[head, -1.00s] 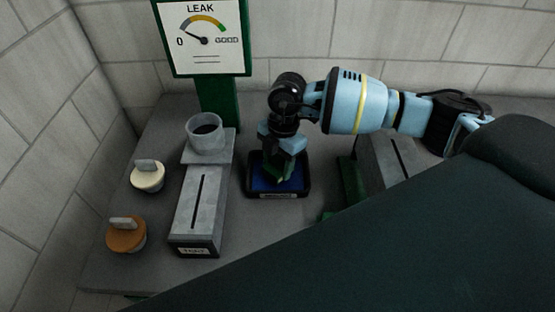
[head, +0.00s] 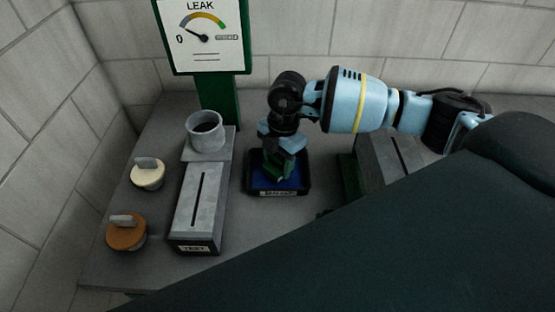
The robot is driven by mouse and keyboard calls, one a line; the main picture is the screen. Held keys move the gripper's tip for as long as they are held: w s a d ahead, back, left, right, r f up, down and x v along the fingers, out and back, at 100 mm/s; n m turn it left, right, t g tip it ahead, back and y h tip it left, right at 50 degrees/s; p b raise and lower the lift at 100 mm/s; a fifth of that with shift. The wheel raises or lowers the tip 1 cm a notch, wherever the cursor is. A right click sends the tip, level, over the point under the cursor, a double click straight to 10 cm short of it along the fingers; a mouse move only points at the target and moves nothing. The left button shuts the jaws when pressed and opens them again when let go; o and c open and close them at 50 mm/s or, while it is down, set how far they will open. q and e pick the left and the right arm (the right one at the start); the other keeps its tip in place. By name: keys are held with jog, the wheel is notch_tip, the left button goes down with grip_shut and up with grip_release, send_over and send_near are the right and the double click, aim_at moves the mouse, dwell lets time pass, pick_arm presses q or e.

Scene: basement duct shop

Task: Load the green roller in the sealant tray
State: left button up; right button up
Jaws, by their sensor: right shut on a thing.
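The sealant tray (head: 252,187) is a small black tray with a blue inside, standing mid-bench with a label on its front wall. My right gripper (head: 281,165) points down over the tray and is shut on the green roller (head: 272,170). The roller is largely hidden by the fingers; its low end is over or in the blue area, and I cannot tell whether it touches the sealant. My left gripper is not in view.
A grey slotted block marked TEST (head: 199,210) with a grey cup-like collar (head: 206,131) stands left of the tray. White (head: 148,176) and orange (head: 126,234) knobbed plugs lie farther left. A leak gauge (head: 203,37) stands behind. Another slotted block (head: 388,158) is at right.

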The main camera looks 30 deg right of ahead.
aim_at(276, 158)
jog(key=shift+f, duration=0.4)
dwell(1.4)
jog(key=shift+r, duration=3.6)
jog(key=shift+n, duration=0.3)
